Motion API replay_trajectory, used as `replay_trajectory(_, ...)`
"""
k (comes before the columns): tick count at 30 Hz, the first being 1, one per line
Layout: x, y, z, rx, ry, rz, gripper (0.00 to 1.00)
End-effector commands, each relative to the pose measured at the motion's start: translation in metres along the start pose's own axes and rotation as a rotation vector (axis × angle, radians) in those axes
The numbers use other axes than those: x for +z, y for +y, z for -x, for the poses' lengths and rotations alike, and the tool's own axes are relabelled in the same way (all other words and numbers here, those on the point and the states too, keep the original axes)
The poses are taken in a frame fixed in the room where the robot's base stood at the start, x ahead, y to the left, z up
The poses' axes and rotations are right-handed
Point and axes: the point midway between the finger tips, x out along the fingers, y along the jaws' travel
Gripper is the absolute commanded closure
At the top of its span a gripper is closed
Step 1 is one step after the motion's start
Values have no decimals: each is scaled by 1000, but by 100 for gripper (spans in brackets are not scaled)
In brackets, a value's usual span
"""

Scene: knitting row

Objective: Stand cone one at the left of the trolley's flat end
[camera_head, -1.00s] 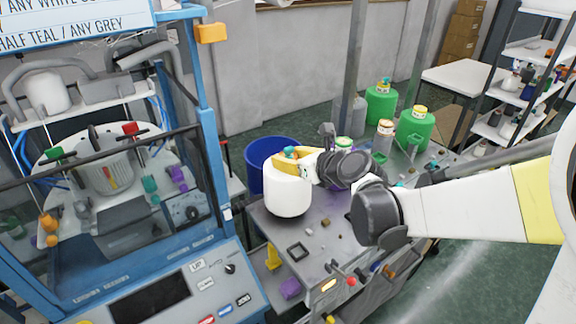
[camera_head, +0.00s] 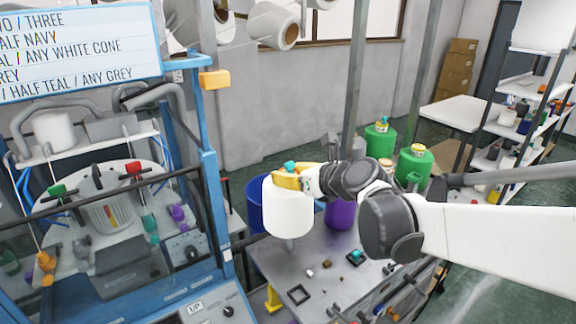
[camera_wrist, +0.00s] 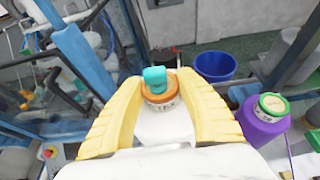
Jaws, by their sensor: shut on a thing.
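My gripper (camera_head: 287,181), with yellow fingers, is shut on the upper part of a white cone (camera_head: 287,210). The cone has a teal top and an orange cap, seen between the fingers in the wrist view (camera_wrist: 165,122). I cannot read a number on it. It is upright above the left part of the grey trolley top (camera_head: 335,268), with a thin pale piece showing beneath it. A purple cone (camera_head: 340,214) stands behind it to the right on the trolley; it shows with a green top in the wrist view (camera_wrist: 262,122).
A blue bin (camera_head: 254,190) stands on the floor behind the held cone. The blue-framed machine (camera_head: 215,205) is close on the left. A black square frame (camera_head: 298,294) and small bits lie on the trolley. Green cones (camera_head: 410,165) stand farther back.

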Motion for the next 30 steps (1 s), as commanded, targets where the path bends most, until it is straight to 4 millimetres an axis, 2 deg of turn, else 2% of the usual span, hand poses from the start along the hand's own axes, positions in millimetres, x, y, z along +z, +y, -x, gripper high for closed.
replay_trajectory(30, 98, 0, 40, 0, -1, -1, 99)
